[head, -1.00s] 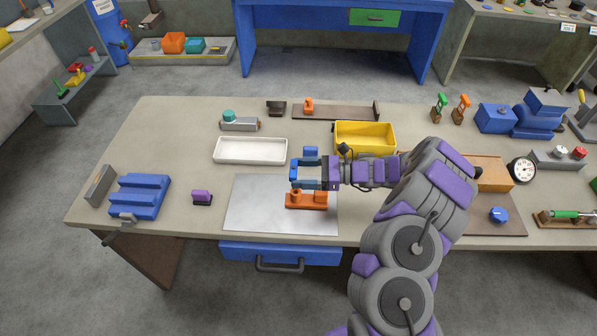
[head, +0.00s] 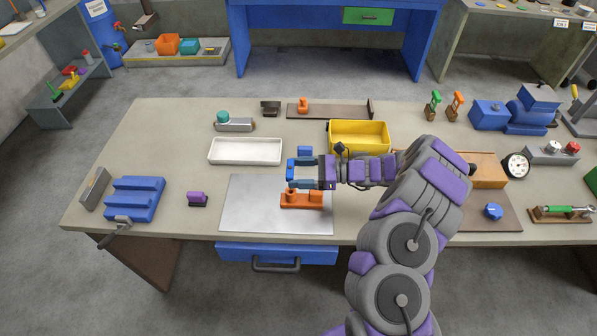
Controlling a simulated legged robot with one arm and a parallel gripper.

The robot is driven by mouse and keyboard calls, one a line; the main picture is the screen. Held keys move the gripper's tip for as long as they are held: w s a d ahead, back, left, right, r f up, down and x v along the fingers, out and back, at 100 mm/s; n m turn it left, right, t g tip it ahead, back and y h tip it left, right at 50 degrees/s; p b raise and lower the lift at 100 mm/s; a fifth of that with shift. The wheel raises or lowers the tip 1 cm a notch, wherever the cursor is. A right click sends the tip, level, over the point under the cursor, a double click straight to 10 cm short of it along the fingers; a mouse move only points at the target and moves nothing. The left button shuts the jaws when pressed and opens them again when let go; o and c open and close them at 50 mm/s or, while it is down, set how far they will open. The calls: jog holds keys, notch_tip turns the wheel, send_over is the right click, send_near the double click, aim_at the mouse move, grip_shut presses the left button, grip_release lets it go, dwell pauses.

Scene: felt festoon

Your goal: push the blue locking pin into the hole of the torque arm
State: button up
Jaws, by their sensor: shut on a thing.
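An orange part (head: 302,200), likely the torque arm, lies on the grey metal sheet with a short raised boss at its left end. My gripper (head: 290,171) is just behind and above that boss, reaching in from the right. Its blue fingers are shut on a small blue thing at their tips, likely the locking pin, which is mostly hidden by the fingers and hard to tell from them. I cannot tell whether the pin touches the orange part. The hole cannot be made out at this size.
The grey sheet (head: 250,205) is clear on its left. A blue block (head: 305,151) is close behind the gripper. A yellow bin (head: 360,146) and a white tray (head: 245,160) stand behind. A purple block (head: 197,199) and a blue fixture (head: 134,207) are left.

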jog(key=shift+f, duration=0.25)
jog(key=shift+a+f+b, duration=0.15)
jog(key=shift+f+b, duration=0.15)
jog(key=shift+f, duration=0.05)
jog(key=shift+f+b, duration=0.5)
jog(key=shift+f, duration=0.55)
jog(key=shift+f+b, duration=0.35)
jog(key=shift+f, duration=0.3)
jog(key=shift+f, duration=0.15)
jog(key=o, duration=1.1)
jog(key=shift+c, duration=0.2)
jog(key=d+p, duration=0.1)
jog(key=d, duration=1.1)
jog(key=shift+s+r+p, duration=0.15)
jog(key=shift+r+p, duration=0.25)
